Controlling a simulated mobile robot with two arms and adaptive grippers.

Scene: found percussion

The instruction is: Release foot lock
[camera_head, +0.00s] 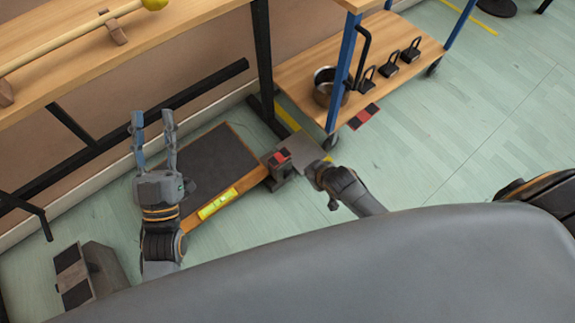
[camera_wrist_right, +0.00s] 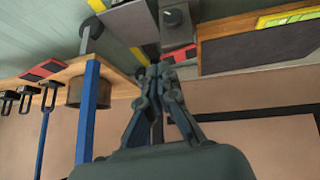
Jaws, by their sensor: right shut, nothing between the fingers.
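A small dark block with a red-and-black top (camera_head: 281,158) sits at the right end of the low wooden platform (camera_head: 240,187); I cannot tell for sure whether it is the foot lock. A grey plate (camera_head: 303,149) lies beside it. A red-and-black pad (camera_head: 364,117) is by the cart's front edge; it also shows in the wrist view (camera_wrist_right: 45,70). My right gripper (camera_head: 314,172) is low, just right of the block, with its fingers mostly hidden in the head view. In the wrist view it (camera_wrist_right: 155,73) is shut and empty. My left gripper (camera_head: 153,120) is open and empty above the platform.
The cart (camera_head: 310,75) carries a metal pot (camera_head: 325,87) and several black weights with handles (camera_head: 390,65). A wooden bench (camera_head: 60,50) holds a long yellow-headed mallet.

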